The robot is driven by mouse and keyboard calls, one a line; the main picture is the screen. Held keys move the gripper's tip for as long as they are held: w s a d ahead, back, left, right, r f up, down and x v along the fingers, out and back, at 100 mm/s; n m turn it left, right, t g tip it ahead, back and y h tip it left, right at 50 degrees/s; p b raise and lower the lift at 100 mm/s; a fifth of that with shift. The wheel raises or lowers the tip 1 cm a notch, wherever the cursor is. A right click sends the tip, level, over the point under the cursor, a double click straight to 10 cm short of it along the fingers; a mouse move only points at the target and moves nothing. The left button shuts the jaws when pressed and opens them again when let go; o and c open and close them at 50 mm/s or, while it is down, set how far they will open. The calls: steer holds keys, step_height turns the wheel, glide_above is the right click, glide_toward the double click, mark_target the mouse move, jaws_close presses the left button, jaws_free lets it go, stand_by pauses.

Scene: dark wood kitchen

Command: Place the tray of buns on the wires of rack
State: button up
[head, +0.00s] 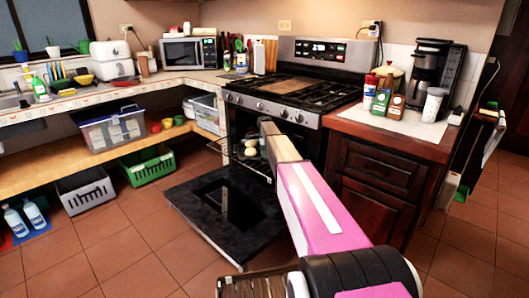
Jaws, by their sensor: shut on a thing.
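Pale round buns (250,147) show just inside the open oven, to the left of the far part of my arm. The tray under them is too small and too covered to make out. The wire rack (262,171) sticks out of the oven mouth at about the height of the buns. I cannot tell whether the tray touches the wires. My pink arm reaches forward to the oven and covers the right part of its mouth. My gripper's fingers are hidden behind the arm.
The oven door (230,208) hangs open, low over the tiled floor. A dark wood cabinet (385,180) stands right of the oven. The left shelf holds a clear bin (115,128), with a green crate (147,165) below. The floor left of the door is clear.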

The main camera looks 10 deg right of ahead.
steer(key=o, duration=1.4)
steer(key=shift+f, duration=0.1)
step_height(320, 180, up, 12)
steer(key=s+a+f+n, duration=0.2)
steer(key=s+f+n, duration=0.3)
steer(key=s, duration=1.2)
steer(key=s+a+f+n, duration=0.2)
steer(key=s+f+n, duration=0.3)
steer(key=s, duration=1.2)
steer(key=s+a+f+n, duration=0.2)
steer(key=s+f+n, duration=0.3)
steer(key=s, duration=1.2)
steer(key=n, duration=0.4)
steer(key=shift+a+n, duration=0.3)
steer(key=shift+n, duration=0.1)
